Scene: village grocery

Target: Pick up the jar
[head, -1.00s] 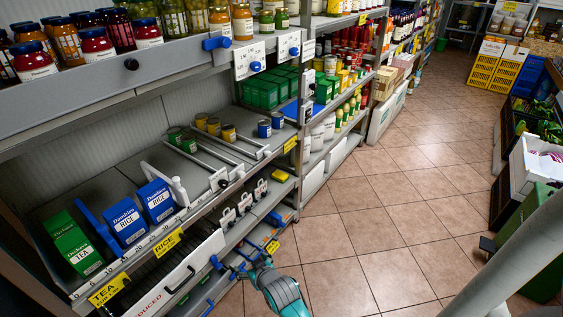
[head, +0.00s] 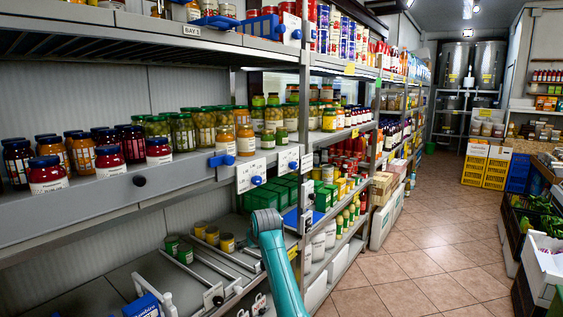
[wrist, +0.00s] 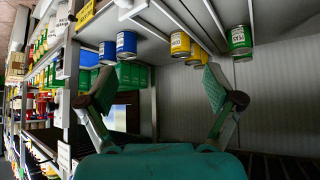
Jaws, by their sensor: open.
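Several jars stand in rows on the middle shelf in the head view. Which jar is meant cannot be told. My teal arm rises at the bottom centre of the head view, where my gripper is not visible. In the wrist view, my gripper (wrist: 160,88) is open, with nothing between its fingers. That picture appears upside down, and no jar is near the fingers.
Tins stand on the lower shelf, including a yellow tin (head: 227,243); a green tin (wrist: 239,40) and a blue tin (wrist: 126,44) show in the wrist view. A shelf edge with price tags (head: 251,175) fronts the jars. The tiled aisle (head: 425,275) is clear.

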